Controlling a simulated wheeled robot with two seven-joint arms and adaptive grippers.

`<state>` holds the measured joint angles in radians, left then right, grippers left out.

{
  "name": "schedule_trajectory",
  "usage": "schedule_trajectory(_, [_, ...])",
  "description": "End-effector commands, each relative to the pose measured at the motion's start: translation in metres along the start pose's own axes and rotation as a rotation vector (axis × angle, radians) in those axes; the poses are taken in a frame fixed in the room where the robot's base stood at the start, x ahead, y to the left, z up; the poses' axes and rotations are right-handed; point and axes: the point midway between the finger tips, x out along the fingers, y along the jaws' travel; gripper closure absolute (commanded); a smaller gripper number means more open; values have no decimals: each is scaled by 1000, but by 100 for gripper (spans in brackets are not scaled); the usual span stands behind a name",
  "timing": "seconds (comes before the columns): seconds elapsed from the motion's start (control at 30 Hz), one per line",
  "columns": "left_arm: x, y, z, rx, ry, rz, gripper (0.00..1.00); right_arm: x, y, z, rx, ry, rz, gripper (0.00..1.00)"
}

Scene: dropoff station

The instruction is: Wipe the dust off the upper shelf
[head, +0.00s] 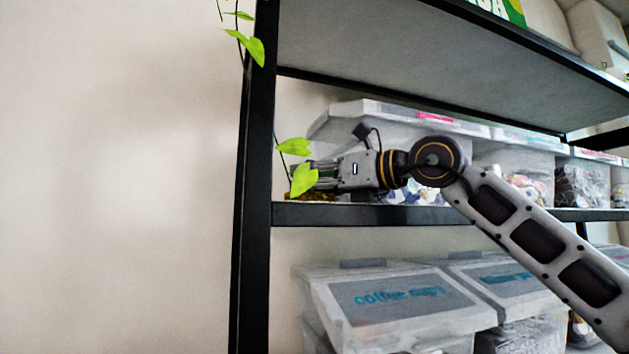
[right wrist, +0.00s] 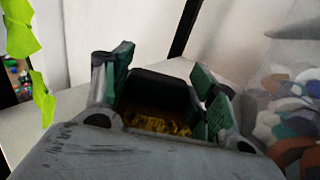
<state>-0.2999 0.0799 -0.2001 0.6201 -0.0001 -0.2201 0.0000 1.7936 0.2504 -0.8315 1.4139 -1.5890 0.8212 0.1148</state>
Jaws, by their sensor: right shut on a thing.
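My right gripper (head: 305,174) reaches in from the right over the left end of the middle shelf (head: 350,214), close to the black post. In the right wrist view the right gripper (right wrist: 163,82) is shut on a dark-backed brush (right wrist: 160,88) with yellow-brown bristles or sponge. Its yellow-brown underside (head: 318,196) shows low at the shelf surface in the head view, partly hidden by a leaf; whether it touches is hard to tell. No dust can be made out on the shelf. My left gripper is not in view.
Clear lidded bins (head: 513,162) stand on this shelf right of and behind my arm. A higher shelf (head: 400,50) hangs above. A green plant (head: 304,180) trails by the black post (head: 257,150). Labelled bins (head: 400,300) fill the shelf below.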

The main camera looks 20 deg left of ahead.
Motion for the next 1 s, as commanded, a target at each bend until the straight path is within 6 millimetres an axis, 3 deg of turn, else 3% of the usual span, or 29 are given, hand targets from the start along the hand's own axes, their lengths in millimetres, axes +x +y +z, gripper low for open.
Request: schedule_trajectory(1.0, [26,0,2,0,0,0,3,-25,17,-3,0,0,0,68])
